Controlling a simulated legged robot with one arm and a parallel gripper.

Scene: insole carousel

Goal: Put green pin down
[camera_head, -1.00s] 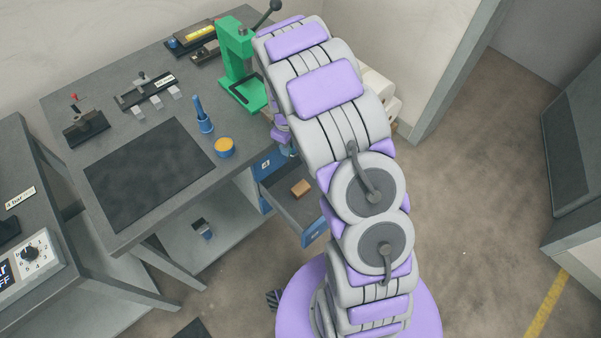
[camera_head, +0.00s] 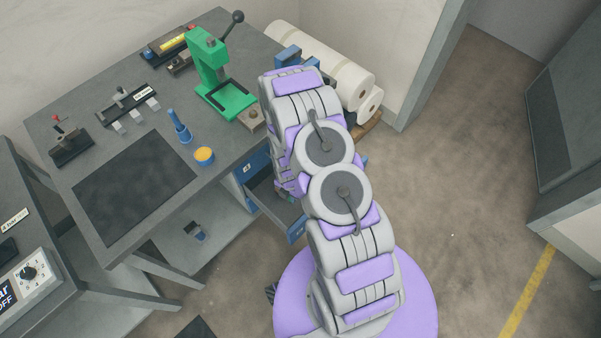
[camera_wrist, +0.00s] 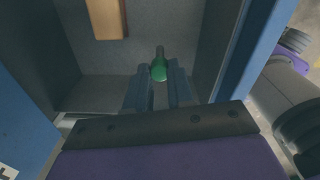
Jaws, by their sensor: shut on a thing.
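The green pin (camera_wrist: 158,70) is between the fingertips of my gripper (camera_wrist: 158,82) in the wrist view. My gripper is shut on it. The pin and the fingers are over the inside of an open drawer (camera_wrist: 95,95), with the drawer floor beyond them. I cannot tell whether the pin touches the floor. In the head view the open drawer (camera_head: 293,230) sticks out from under the workbench, and my arm hides the gripper and most of the drawer's inside.
A wooden block (camera_wrist: 106,18) lies in the drawer. The drawer's blue wall (camera_wrist: 262,45) stands close to the right of my gripper. On the workbench (camera_head: 100,235) are a green press (camera_head: 213,70), a blue bottle (camera_head: 179,128), a yellow-topped tin (camera_head: 204,156) and a black mat (camera_head: 135,185).

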